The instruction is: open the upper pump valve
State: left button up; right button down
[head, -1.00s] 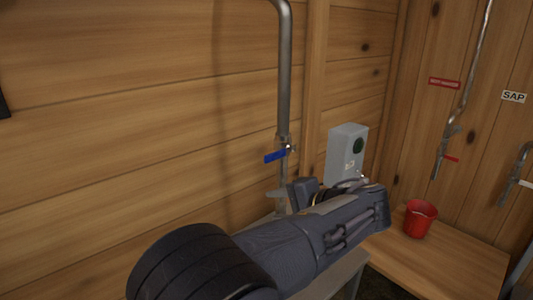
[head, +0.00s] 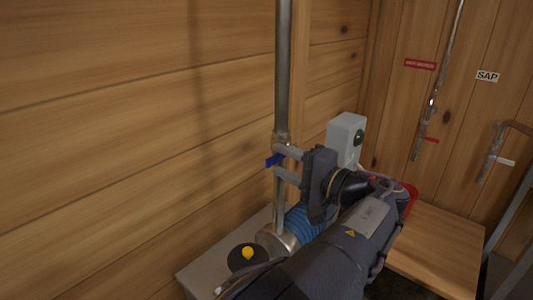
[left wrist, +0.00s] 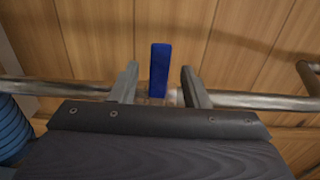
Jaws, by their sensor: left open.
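The upper pump valve has a blue lever handle (head: 272,161) on a vertical grey metal pipe (head: 283,80) by the plank wall. My left gripper (head: 280,163) is at the valve, its fingers one above the other. In the left wrist view the blue handle (left wrist: 158,70) stands between the two spread fingers of my left gripper (left wrist: 157,82), with a gap on each side. The jaws are open and not closed on it. Part of the valve body is hidden behind the gripper. My right gripper is not in view.
Below are a blue ribbed pump motor (head: 302,222) and a black disc with a yellow knob (head: 248,253). A grey box (head: 346,137) stands behind the gripper. A red bucket (head: 410,196) is partly hidden by my arm, near a wooden bench (head: 440,245). More pipes hang right.

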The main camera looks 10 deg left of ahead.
aim_at(277, 159)
pick_arm(q)
jog(key=shift+x, duration=2.25)
grip_shut()
